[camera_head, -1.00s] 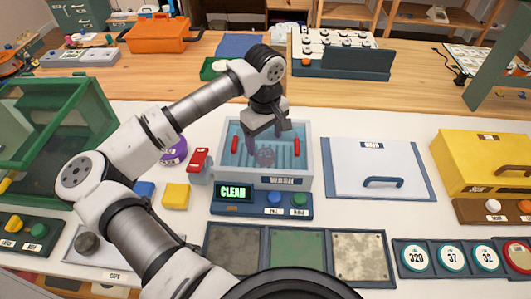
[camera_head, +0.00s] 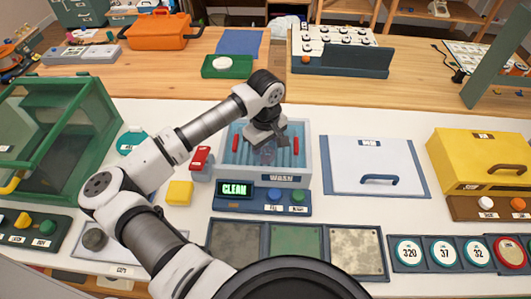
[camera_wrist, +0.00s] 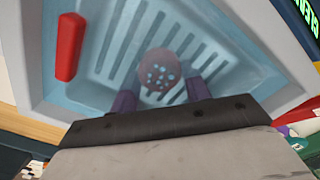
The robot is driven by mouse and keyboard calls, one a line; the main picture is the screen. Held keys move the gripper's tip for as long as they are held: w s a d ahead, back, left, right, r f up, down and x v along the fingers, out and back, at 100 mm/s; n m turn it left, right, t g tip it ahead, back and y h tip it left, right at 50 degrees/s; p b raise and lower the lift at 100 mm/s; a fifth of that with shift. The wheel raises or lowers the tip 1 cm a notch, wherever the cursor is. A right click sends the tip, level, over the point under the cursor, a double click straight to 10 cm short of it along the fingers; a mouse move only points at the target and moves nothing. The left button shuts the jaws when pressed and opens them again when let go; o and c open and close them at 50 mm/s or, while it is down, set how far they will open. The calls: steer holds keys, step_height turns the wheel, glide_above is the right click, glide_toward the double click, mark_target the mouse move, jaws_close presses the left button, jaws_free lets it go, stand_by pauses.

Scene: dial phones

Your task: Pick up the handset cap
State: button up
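The handset cap (camera_wrist: 160,69) is a round, brownish-mauve disc with small pale-blue holes. In the wrist view it lies on the ribbed floor of the blue wash basin (camera_head: 307,150). My gripper (camera_wrist: 160,92) is open, with its two dark purple fingers apart. In the wrist view the cap shows between and just beyond the fingertips, with no clear contact. In the head view my gripper (camera_head: 267,152) is low over the basin and largely hides the cap.
Red bars (camera_wrist: 69,46) stand on the basin's sides. A panel reading CLEAN (camera_head: 234,189) is in front. A white lidded unit (camera_head: 370,160) is at right, a red switch (camera_head: 200,160) and yellow block (camera_head: 180,192) at left. A green tray (camera_head: 227,66) is behind.

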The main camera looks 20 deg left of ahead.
mark_target(266, 151)
steer(key=c, duration=0.4)
steer(key=shift+o, duration=0.2)
steer(key=shift+r, duration=0.15)
step_height(266, 151, up, 20)
steer(key=b, duration=0.5)
